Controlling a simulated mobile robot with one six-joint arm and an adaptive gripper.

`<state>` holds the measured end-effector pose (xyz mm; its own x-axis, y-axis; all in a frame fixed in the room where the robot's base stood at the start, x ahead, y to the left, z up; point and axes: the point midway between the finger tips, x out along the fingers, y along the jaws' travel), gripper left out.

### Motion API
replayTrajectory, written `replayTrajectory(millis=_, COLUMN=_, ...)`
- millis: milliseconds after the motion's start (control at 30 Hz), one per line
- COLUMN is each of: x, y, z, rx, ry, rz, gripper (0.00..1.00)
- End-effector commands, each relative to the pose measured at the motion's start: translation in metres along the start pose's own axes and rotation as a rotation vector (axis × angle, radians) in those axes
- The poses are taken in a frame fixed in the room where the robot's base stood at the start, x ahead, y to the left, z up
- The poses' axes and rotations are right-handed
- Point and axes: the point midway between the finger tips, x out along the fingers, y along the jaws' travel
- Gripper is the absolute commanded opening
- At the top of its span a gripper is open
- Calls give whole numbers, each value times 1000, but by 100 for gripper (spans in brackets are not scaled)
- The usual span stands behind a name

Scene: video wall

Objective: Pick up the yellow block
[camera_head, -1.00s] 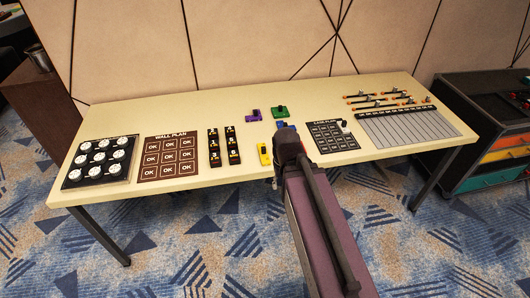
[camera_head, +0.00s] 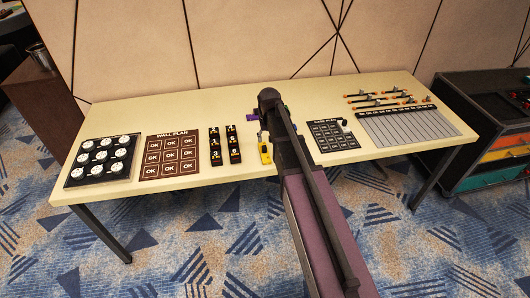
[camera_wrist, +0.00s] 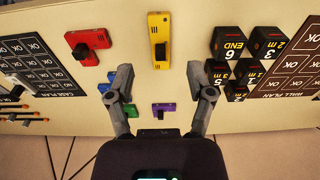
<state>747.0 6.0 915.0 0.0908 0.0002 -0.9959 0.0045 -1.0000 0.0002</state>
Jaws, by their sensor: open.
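The yellow block (camera_head: 265,153) lies near the front edge of the table, just left of my arm in the head view. In the wrist view the yellow block (camera_wrist: 160,40) is at the top middle, with a dark part on its face. My gripper (camera_wrist: 159,72) is open and empty, its two fingers spread wide. The block lies beyond the fingertips in the picture, roughly centred between them and apart from both. In the head view my arm hides most of the gripper.
A red block (camera_wrist: 88,46) lies left of the yellow one; black numbered blocks (camera_wrist: 266,42) lie right.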

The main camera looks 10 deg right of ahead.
Motion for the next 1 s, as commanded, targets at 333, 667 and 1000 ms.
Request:
replayTrajectory(millis=333, x=2, y=0, z=-67, rx=2, ry=29, rz=0, gripper=69)
replayTrajectory(millis=667, x=2, y=1, z=-66, rx=2, ry=30, rz=0, gripper=69)
replayTrajectory(millis=1000, x=19, y=2, z=-66, rx=3, ry=30, rz=0, gripper=69)
